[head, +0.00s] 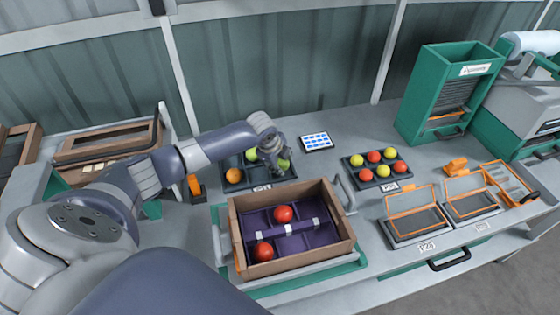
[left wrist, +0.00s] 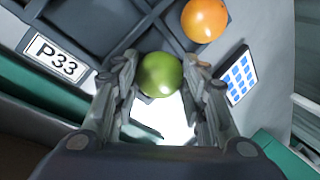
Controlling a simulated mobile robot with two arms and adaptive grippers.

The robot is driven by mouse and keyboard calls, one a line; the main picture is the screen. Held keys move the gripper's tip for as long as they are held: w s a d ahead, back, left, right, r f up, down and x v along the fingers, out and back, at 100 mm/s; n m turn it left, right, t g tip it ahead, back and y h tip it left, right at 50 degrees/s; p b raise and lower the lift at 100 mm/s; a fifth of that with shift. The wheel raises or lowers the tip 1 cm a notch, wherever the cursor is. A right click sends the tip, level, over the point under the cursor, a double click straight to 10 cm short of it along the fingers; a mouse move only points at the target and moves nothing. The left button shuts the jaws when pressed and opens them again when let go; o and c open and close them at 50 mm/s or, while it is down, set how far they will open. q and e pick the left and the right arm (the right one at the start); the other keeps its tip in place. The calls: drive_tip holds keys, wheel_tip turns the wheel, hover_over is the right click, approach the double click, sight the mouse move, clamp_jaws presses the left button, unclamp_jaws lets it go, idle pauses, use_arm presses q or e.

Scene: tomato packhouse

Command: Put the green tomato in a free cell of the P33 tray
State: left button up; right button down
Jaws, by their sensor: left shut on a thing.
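My left gripper (head: 271,166) is over the dark P33 tray (head: 252,184) behind the wooden crate. In the left wrist view the gripper (left wrist: 160,82) is shut on a round green tomato (left wrist: 160,75), held between both fingertips. The P33 label (left wrist: 57,58) and dark tray cells (left wrist: 150,42) lie beside it in that view. An orange tomato (left wrist: 204,19) is close by. In the head view, an orange tomato (head: 234,176) sits at the tray's front left, and yellow-green fruit shows around the gripper. Whether the held tomato touches the tray is hidden. My right gripper is not in view.
A wooden crate (head: 296,258) with two red tomatoes (head: 283,214) stands in front. Another tray (head: 365,180) with several red and yellow-green tomatoes is to the right. A tablet (head: 317,142) lies behind. Orange-framed trays (head: 415,231) and a green machine (head: 440,95) are at the right.

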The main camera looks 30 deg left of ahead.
use_arm(q)
drive_tip(key=shift+f, duration=0.2)
drive_tip(key=o, duration=0.8)
drive_tip(key=shift+o, duration=0.2)
drive_tip(key=shift+s, duration=0.1)
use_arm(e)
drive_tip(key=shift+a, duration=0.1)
use_arm(q)
drive_tip(key=c, duration=0.3)
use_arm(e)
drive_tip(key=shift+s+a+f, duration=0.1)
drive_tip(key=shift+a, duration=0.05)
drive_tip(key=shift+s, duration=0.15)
use_arm(q)
drive_tip(key=shift+r, duration=0.1)
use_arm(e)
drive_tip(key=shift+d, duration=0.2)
